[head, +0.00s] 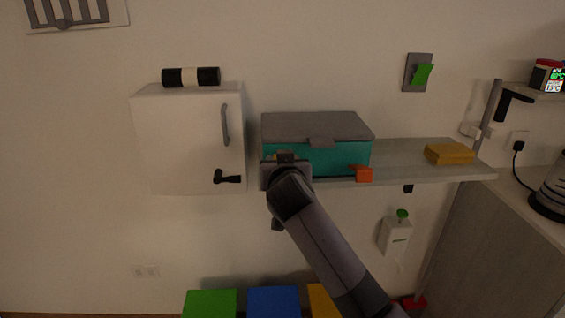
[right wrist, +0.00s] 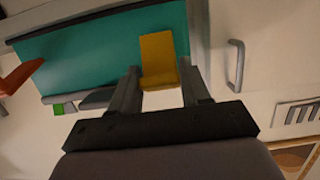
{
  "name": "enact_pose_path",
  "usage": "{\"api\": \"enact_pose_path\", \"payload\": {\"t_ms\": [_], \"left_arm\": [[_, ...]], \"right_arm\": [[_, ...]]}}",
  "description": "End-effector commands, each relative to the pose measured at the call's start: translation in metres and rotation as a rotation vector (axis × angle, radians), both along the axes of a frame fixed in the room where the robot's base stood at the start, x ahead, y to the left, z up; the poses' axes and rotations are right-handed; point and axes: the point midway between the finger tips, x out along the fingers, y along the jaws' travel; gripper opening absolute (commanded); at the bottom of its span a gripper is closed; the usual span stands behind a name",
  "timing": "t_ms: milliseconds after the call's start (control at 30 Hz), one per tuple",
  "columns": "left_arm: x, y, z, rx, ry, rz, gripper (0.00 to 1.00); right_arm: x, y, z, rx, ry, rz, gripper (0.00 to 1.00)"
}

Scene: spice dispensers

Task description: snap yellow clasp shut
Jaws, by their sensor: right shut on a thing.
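A teal box (head: 330,162) with a grey lid (head: 315,126) stands on a wall shelf; the lid lies down on it. The yellow clasp (right wrist: 157,58) is at the box front, near its left end in the head view. In the right wrist view it looks bent, one part against the teal face and one angled out between my fingers. My right gripper (right wrist: 160,80) is shut on it, one finger on each side. In the head view my right gripper (head: 286,160) hides most of the clasp. An orange clasp (head: 361,174) sticks out at the box's right end. My left gripper is not in view.
A white cabinet (head: 180,140) with a handle (head: 225,125) is close on the left. The shelf (head: 405,155) is clear between the box and a yellow block (head: 449,153). Coloured bins (head: 273,302) stand below. A counter (head: 500,240) is at the right.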

Motion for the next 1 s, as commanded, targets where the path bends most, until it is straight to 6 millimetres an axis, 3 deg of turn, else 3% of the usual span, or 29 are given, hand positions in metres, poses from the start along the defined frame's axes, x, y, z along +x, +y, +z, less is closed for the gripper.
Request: {"api": "enact_pose_path", "payload": {"t_ms": [33,67,100,567,1000], "left_arm": [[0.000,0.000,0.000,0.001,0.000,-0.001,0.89],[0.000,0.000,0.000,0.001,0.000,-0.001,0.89],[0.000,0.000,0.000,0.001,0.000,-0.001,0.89],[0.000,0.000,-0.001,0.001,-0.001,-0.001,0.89],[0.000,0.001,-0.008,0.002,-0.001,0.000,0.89]], "right_arm": [[0.000,0.001,-0.001,0.001,0.002,0.001,0.00],[0.000,0.001,-0.001,0.001,0.002,0.001,0.53],[0.000,0.001,-0.001,0.000,0.002,0.001,0.66],[-0.006,0.001,0.000,0.000,0.000,0.001,0.68],[-0.052,0.001,0.011,0.001,0.000,0.002,0.68]]}}
